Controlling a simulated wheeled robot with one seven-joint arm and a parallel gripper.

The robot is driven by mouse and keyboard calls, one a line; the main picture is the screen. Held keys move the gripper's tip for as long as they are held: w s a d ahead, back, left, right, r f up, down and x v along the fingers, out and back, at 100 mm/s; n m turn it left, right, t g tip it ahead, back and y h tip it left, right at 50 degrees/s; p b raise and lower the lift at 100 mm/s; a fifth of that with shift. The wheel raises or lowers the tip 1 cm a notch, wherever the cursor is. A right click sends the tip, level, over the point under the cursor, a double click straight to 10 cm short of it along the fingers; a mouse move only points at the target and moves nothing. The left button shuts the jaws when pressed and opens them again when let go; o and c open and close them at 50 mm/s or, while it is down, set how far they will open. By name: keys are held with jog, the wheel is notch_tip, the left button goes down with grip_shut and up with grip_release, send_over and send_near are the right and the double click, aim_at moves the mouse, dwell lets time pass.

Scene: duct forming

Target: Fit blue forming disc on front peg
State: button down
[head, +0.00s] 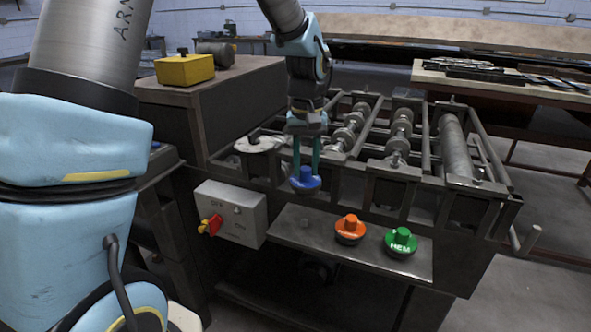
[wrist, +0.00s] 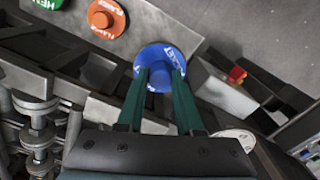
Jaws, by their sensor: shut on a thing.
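The blue forming disc (head: 305,181) hangs in my gripper (head: 306,167), whose two green fingers are shut on its raised hub. In the wrist view the blue disc (wrist: 152,56) is face-on, with white lettering on its rim, between the fingertips (wrist: 160,76). In the head view the disc is in front of the machine's front rail, above the sloped shelf and apart from it. The machine's roller shafts (head: 401,130) end near the front rail. I cannot tell for certain which shaft end or stub is the front peg.
An orange disc (head: 349,229) and a green disc (head: 401,241) sit on the sloped shelf (head: 372,253). A grey switch box (head: 231,212) with a red-yellow knob is left of it. A yellow box (head: 185,70) stands on the cabinet behind.

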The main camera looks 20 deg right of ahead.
jog(key=shift+f+b, duration=2.45)
jog(key=shift+f, duration=0.8)
jog(key=shift+f+b, duration=0.35)
jog(key=shift+f, duration=0.4)
jog(key=shift+f+b, duration=0.35)
jog(key=shift+f, duration=0.9)
jog(key=shift+c, duration=0.4)
grip_release()
jog(key=shift+a, duration=0.1)
notch_tip(320, 180, up, 9)
jog(key=p, duration=0.7)
